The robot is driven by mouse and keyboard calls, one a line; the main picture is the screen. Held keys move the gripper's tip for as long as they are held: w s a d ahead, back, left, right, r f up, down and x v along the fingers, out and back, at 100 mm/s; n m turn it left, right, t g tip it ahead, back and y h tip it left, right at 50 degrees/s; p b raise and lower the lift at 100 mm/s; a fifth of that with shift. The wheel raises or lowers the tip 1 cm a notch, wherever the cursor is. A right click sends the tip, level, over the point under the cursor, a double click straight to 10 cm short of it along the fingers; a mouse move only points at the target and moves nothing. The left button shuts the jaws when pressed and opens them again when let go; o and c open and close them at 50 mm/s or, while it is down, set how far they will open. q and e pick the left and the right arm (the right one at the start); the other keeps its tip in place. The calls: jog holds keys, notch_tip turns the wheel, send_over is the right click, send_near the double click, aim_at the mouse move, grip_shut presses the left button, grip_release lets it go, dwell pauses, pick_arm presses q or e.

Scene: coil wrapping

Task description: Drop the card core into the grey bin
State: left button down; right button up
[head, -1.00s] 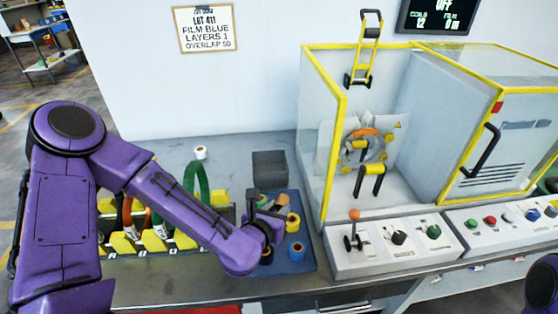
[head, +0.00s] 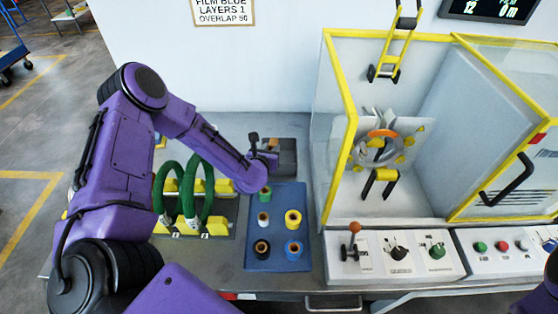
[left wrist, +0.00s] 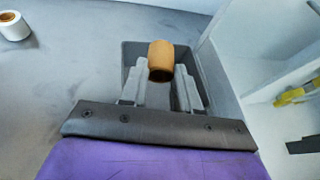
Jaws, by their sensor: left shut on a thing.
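The card core (left wrist: 160,62) is a short tan-brown tube. My left gripper (left wrist: 161,82) is shut on it, the core sitting between the fingertips. In the left wrist view the grey bin (left wrist: 215,84) is right beyond and below the core, its open inside around the fingers. In the head view my left gripper (head: 265,158) is at the left side of the dark grey bin (head: 287,160), with the core (head: 273,144) showing over it. I cannot tell the exact height of the core above the bin. My right gripper is out of view.
A blue tray (head: 268,257) with several coloured rolls lies in front of the bin. Green coils (head: 190,190) stand in a rack to the left. The yellow-framed wrapping machine (head: 350,150) stands to the right, behind a control panel (head: 395,257). A white roll (left wrist: 13,26) stands on the bench.

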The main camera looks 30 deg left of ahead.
pick_arm(q)
jog(key=f, duration=0.1)
jog(key=w+f, duration=0.1)
jog(key=f+b, duration=0.1)
jog(key=f, duration=0.1)
jog(key=shift+w, duration=0.45)
jog(key=shift+s+r, duration=0.2)
jog(key=c, duration=0.7)
grip_release()
jog(key=shift+s+r, duration=0.2)
jog(key=shift+s, duration=0.1)
jog(key=shift+c, duration=0.2)
jog(key=shift+w+f, duration=0.15)
jog(key=b+v, duration=0.2)
jog(key=v, duration=0.8)
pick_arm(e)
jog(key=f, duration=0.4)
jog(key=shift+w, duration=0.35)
pick_arm(q)
jog(key=shift+d, duration=0.1)
